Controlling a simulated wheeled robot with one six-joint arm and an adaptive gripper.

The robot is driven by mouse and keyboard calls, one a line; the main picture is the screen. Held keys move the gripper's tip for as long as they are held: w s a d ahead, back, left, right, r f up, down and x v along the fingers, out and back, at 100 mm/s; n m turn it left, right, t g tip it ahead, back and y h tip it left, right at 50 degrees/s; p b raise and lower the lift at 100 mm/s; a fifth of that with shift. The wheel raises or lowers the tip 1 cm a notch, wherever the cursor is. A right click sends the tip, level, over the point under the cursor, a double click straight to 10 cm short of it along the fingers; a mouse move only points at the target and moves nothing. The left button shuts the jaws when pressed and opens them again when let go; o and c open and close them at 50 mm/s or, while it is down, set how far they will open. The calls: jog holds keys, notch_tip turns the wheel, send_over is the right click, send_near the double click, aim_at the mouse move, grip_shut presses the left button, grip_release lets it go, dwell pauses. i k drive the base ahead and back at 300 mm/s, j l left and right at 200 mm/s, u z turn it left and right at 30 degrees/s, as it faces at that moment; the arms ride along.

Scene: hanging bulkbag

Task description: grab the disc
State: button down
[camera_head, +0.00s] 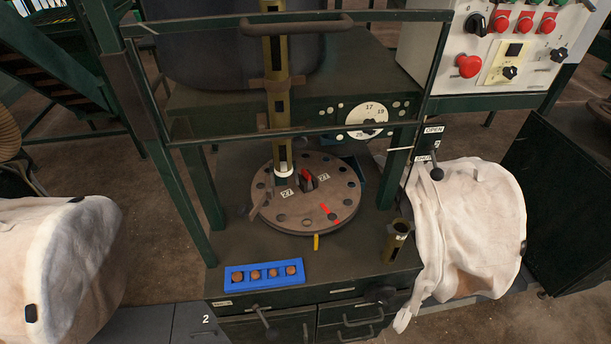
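No arm or gripper of mine shows in this view. Several round things could be the disc, and I cannot tell which is named. A large brown rotary plate (307,222) with holes around its rim lies flat on the green machine, with number labels and red marks on it. A white numbered disc (367,120) stands upright on the machine's panel behind the rail. Several small brown round pieces (291,270) sit in a row in a blue tray (237,283) at the front left of the machine top.
A vertical brass tube (277,100) stands over the plate. A green frame rail (290,133) crosses in front of the white disc. A short brass cup (396,240) stands front right. White bulk bags (468,225) (60,265) flank the machine. A control panel (510,45) is at upper right.

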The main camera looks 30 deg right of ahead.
aim_at(292, 200)
jog(key=j+z, duration=0.25)
jog(key=z, duration=0.25)
jog(key=j+z, duration=0.65)
jog(key=z, duration=0.3)
jog(key=k+j+z, duration=0.1)
jog(key=j, duration=0.3)
jog(key=k+j, duration=0.15)
jog(key=j, duration=0.3)
jog(key=k+j+z, duration=0.15)
jog(key=j, duration=0.25)
jog(key=k+j, duration=0.1)
jog(key=j, duration=0.3)
jog(key=i, duration=0.5)
jog(key=j+z, duration=0.05)
